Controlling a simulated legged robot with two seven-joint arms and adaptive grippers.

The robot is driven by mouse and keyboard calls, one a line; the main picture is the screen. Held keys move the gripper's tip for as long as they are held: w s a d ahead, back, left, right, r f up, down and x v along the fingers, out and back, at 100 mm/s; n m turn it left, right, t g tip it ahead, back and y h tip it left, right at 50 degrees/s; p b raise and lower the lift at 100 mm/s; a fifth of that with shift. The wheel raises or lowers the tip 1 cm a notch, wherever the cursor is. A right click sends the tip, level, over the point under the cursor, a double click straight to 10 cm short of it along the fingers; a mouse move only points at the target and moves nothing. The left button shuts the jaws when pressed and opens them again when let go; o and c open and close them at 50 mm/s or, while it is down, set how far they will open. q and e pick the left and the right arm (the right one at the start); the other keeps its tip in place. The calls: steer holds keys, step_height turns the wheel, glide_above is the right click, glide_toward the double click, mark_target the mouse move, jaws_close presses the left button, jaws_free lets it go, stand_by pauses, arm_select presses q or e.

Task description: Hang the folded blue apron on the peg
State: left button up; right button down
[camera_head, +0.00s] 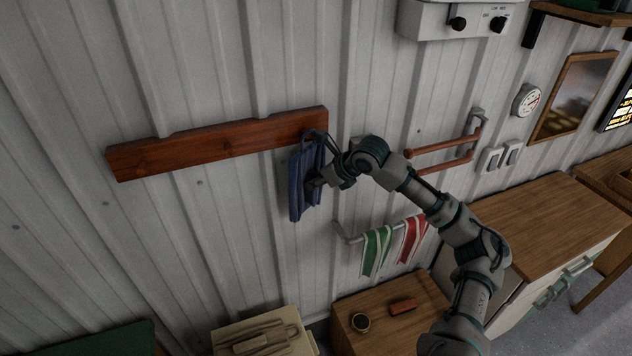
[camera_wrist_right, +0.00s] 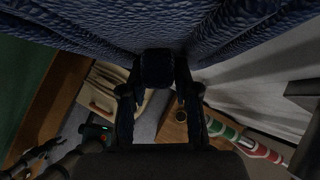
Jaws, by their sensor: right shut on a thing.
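The folded blue apron (camera_head: 304,184) hangs upright in front of the wall, at the right end of a reddish-brown wooden board (camera_head: 215,145). A dark loop at its top is by the board's right end. The peg cannot be made out there, so I cannot tell whether the loop is around it. My right gripper (camera_head: 317,183) is shut on the apron at its right side. In the right wrist view the apron's blue cloth (camera_wrist_right: 160,30) fills the top, with the gripper (camera_wrist_right: 157,70) at its lower edge.
Green and red striped towels (camera_head: 377,250) hang on a rail below right. A copper-coloured rack (camera_head: 440,148) is on the wall to the right. A wooden-topped box (camera_head: 390,310) and a pale crate (camera_head: 262,335) stand below. The wall left of the apron, under the board, is clear.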

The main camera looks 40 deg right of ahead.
steer(key=c, duration=1.2)
jaws_free()
steer(key=shift+d, duration=0.15)
steer(key=o, duration=0.4)
steer(key=shift+w+d+f, duration=0.1)
steer(key=shift+w, duration=0.1)
steer(key=shift+o, duration=0.2)
steer(key=shift+w+d+f, duration=0.25)
steer(key=shift+d, duration=0.1)
steer(key=shift+s+r, duration=0.1)
steer(key=shift+s, duration=0.05)
steer(key=v, duration=1.1)
steer(key=shift+d, duration=0.4)
steer(key=shift+s+a+r, duration=0.1)
